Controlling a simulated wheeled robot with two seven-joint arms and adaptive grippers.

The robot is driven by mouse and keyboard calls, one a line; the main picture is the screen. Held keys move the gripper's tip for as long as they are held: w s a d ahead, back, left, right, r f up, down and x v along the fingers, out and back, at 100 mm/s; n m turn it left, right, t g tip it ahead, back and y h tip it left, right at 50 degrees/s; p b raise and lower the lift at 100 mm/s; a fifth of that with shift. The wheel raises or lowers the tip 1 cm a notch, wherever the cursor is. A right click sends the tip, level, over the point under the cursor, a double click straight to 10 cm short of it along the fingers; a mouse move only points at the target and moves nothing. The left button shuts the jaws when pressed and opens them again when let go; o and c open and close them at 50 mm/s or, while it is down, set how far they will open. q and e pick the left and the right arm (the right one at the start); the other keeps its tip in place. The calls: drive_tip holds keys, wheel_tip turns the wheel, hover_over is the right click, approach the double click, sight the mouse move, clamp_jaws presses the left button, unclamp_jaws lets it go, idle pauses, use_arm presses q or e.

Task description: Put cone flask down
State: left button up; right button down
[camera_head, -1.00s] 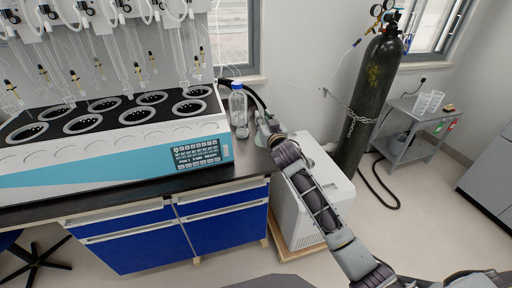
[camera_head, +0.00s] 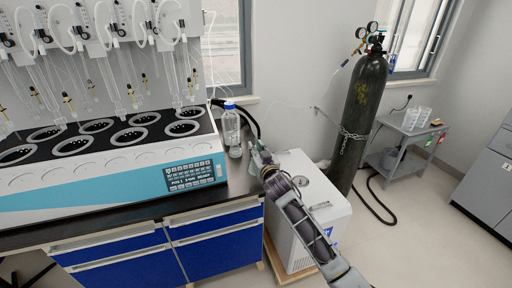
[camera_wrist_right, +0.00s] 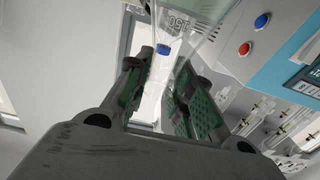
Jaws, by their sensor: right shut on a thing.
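The cone flask (camera_wrist_right: 180,30) is clear glass with printed graduation marks and shows in the right wrist view between my right gripper's green-padded fingers. My right gripper (camera_wrist_right: 160,95) is shut on it. In the head view my right gripper (camera_head: 258,155) is at the right end of the black bench top (camera_head: 240,183), just right of a clear bottle with a blue cap (camera_head: 232,135). The flask is hard to make out there, and I cannot tell whether its base touches the bench. My left gripper is in neither view.
The white and blue distiller (camera_head: 110,180) fills the bench's left part, with glassware above it. A white box unit (camera_head: 305,215) stands on the floor right of the bench. A chained dark gas cylinder (camera_head: 362,110) and a grey cart (camera_head: 410,140) are farther right.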

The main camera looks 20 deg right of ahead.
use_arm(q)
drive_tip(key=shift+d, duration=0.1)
use_arm(e)
drive_tip(key=shift+f, duration=0.75)
drive_tip(key=shift+f+b, duration=0.3)
drive_tip(key=shift+f, duration=1.35)
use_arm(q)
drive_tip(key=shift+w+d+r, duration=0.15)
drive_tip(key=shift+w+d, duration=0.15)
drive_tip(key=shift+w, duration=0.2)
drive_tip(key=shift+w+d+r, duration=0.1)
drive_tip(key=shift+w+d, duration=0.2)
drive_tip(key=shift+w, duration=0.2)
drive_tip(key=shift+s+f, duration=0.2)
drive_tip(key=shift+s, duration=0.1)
use_arm(e)
drive_tip(key=shift+f, duration=0.15)
drive_tip(key=c, duration=1.6)
unclamp_jaws()
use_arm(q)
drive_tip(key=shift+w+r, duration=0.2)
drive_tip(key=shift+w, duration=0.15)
use_arm(e)
drive_tip(key=o, duration=0.4)
drive_tip(key=shift+c, duration=0.2)
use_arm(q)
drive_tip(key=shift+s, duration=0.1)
